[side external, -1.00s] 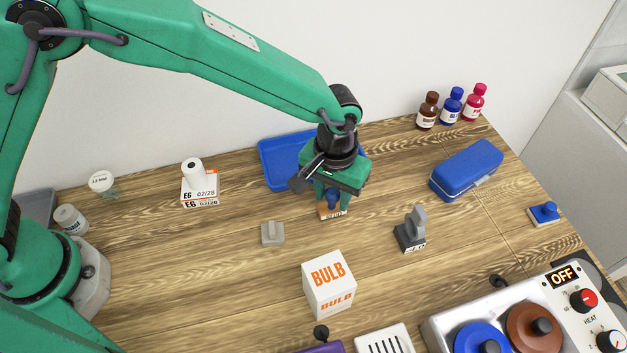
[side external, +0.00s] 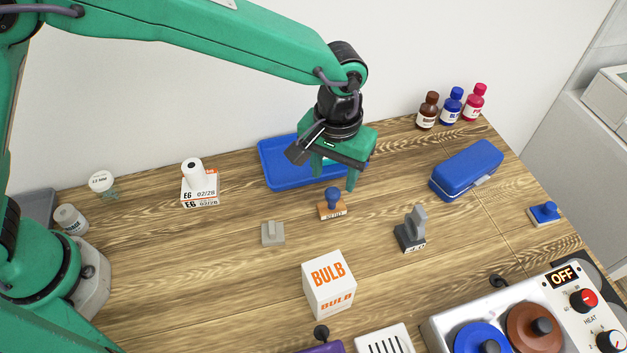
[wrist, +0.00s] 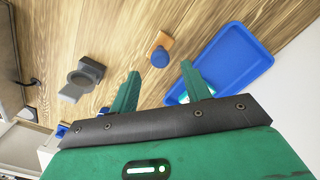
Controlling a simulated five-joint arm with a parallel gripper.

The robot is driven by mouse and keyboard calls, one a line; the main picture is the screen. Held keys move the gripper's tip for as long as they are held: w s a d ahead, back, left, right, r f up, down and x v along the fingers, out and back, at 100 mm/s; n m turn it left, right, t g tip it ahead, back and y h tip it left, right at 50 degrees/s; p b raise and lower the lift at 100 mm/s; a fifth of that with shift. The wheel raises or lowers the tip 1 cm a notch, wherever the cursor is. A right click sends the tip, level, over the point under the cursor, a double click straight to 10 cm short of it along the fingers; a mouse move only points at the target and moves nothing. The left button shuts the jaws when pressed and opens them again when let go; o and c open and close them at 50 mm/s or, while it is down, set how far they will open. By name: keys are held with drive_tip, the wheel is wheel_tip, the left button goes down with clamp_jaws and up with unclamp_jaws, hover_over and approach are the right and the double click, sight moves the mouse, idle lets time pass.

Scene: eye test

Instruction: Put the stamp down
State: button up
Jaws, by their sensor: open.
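The stamp (side external: 332,203), with a blue knob and a tan block with a printed label, stands upright on the wooden table. My gripper (side external: 334,183) is open and empty above and slightly behind it, apart from it. In the wrist view the stamp (wrist: 160,54) is beyond the tips of my open gripper (wrist: 159,82), with nothing between the fingers.
A blue tray (side external: 275,172) lies behind the stamp. A grey stamp-like object (side external: 411,230) stands to the right, a small grey block (side external: 272,233) to the left, and a BULB box (side external: 328,284) in front. A blue case (side external: 467,170) lies further right. Bare wood surrounds the stamp.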

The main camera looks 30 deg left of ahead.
sight(329, 189)
drive_tip(key=shift+r, duration=2.95)
drive_tip(key=shift+a, duration=0.1)
drive_tip(key=s+a+r+t, duration=0.1)
drive_tip(key=a+r, duration=0.3)
drive_tip(key=a, duration=0.3)
drive_tip(key=s+a+r+t+h, duration=0.1)
drive_tip(key=a+r, duration=0.2)
drive_tip(key=a, duration=0.4)
drive_tip(key=s+a+r+t, duration=0.1)
drive_tip(key=s+a+r, duration=0.1)
drive_tip(key=a+r, duration=0.35)
drive_tip(key=s+a+f+t+y, duration=0.1)
drive_tip(key=s+a+f+t, duration=0.1)
drive_tip(key=s+a, duration=0.9)
drive_tip(key=a+f, duration=0.1)
drive_tip(key=a, duration=0.2)
drive_tip(key=shift+s+a+f+t, duration=0.15)
drive_tip(key=shift+s+f+t, duration=0.05)
drive_tip(key=shift+s+t, duration=0.15)
